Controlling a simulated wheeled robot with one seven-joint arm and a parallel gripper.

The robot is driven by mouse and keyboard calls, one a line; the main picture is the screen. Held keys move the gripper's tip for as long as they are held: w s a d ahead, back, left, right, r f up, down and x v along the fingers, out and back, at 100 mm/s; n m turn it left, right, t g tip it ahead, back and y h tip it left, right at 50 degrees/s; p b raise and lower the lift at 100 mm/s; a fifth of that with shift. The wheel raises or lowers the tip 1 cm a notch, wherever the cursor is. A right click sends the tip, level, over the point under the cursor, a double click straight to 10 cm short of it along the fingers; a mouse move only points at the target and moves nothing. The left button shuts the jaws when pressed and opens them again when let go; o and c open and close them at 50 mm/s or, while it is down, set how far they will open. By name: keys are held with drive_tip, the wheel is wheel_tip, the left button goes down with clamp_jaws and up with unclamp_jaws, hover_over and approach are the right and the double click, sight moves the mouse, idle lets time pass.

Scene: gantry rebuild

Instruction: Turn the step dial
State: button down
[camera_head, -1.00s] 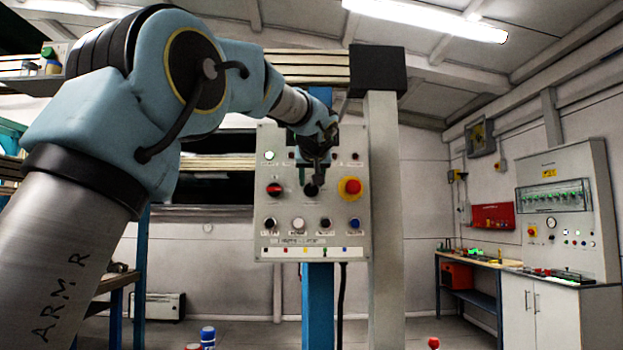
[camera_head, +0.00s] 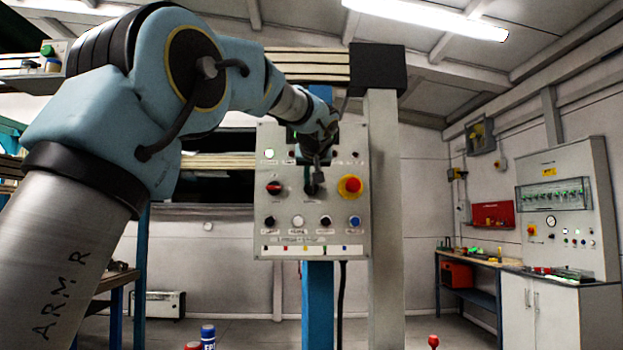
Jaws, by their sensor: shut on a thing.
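The control panel (camera_head: 290,240) is a light grey box on a blue post in the middle of the view. A dark dial (camera_head: 311,190) sits on it at mid height, between a red-and-black switch (camera_head: 274,187) on the left and a red mushroom button on a yellow ring (camera_head: 350,186) on the right. My gripper (camera_head: 317,178) reaches in from the upper left and is shut on the dial. The jaws hide most of the dial, and its pointer position cannot be read.
Below the dial is a row of push buttons (camera_head: 298,222), close under my gripper. A pale post (camera_head: 384,220) stands right beside the panel. A workbench (camera_head: 470,260) and a tall cabinet (camera_head: 560,220) are far right.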

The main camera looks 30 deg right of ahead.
drive_tip(key=shift+d, duration=0.1)
drive_tip(key=shift+s+d+f+m+t+y+b, duration=0.2)
drive_tip(key=shift+m+t+y+b, duration=0.3)
drive_tip(key=shift+m, duration=0.5)
drive_tip(key=shift+s+d+f+m+t+y+b, duration=0.1)
drive_tip(key=shift+d+m+t+y+b, duration=0.35)
drive_tip(key=shift+m, duration=0.55)
drive_tip(key=shift+s+d+f+m+t+y+b, duration=0.15)
drive_tip(key=shift+m+t+y+b, duration=0.1)
drive_tip(key=shift+m+y+b, duration=0.6)
drive_tip(key=shift+r+m, duration=0.15)
drive_tip(key=shift+m, duration=0.1)
drive_tip(key=c, duration=0.9)
unclamp_jaws()
drive_tip(key=b+v, duration=0.3)
drive_tip(key=v, duration=0.7)
drive_tip(key=shift+s+a, duration=0.15)
drive_tip(key=shift+s, duration=0.2)
